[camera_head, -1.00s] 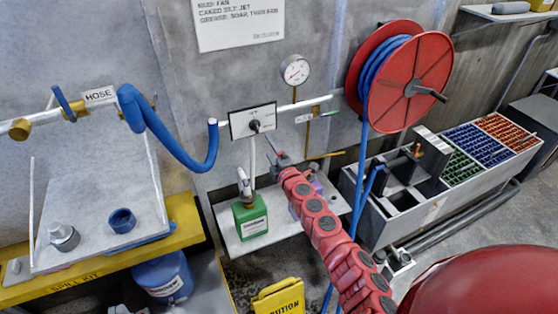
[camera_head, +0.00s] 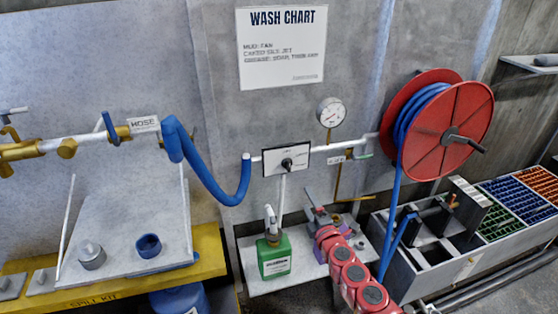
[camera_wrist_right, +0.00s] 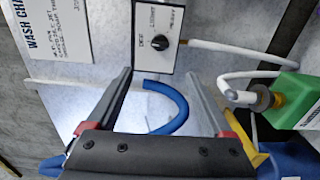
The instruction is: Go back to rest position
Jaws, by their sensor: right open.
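My right arm is red and comes in from the bottom of the head view. Its gripper (camera_head: 316,205) is in front of the wall shelf, just right of the green bottle (camera_head: 273,257). In the right wrist view the two dark fingers of my right gripper (camera_wrist_right: 158,73) are spread wide with nothing held. The blue hose (camera_wrist_right: 172,110) shows behind the gap between them, and the dial plate (camera_wrist_right: 160,35) is above. The green bottle is also at the right of that view (camera_wrist_right: 300,100). My left gripper is not in view.
A red hose reel (camera_head: 450,130) hangs on the wall at right, its blue hose running down near my right arm. A bin with coloured trays (camera_head: 500,225) stands below. A yellow spill-kit shelf (camera_head: 210,265) and grey board (camera_head: 110,225) are at left. A pressure gauge (camera_head: 331,112) is above.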

